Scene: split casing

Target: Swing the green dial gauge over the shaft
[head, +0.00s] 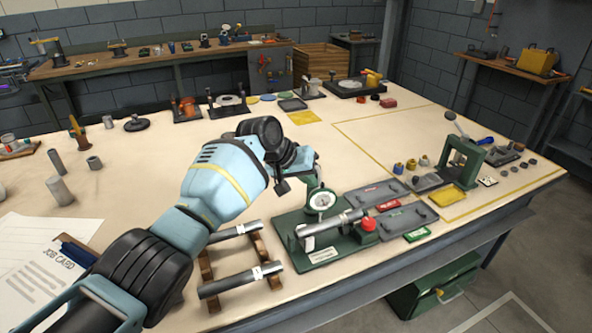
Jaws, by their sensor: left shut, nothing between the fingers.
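The dial gauge (322,200) has a round white face and stands on a green base (287,228) near the table's front edge. A grey metal shaft (330,229) lies along this fixture, with a red knob (369,225) at its right end. In the picture the gauge face is just above and behind the shaft; I cannot tell whether it is directly over it. My left gripper (317,176) is shut and empty, close above the gauge. Its fingertips are small and partly hidden, and I cannot tell whether they touch the gauge. My right gripper is out of view.
Two spare shafts (240,281) lie on a wooden rack left of the fixture, beneath my left arm. Grey plates (403,218) with red and green labels lie to its right. A green press (462,161) stands further right. The table middle is mostly clear.

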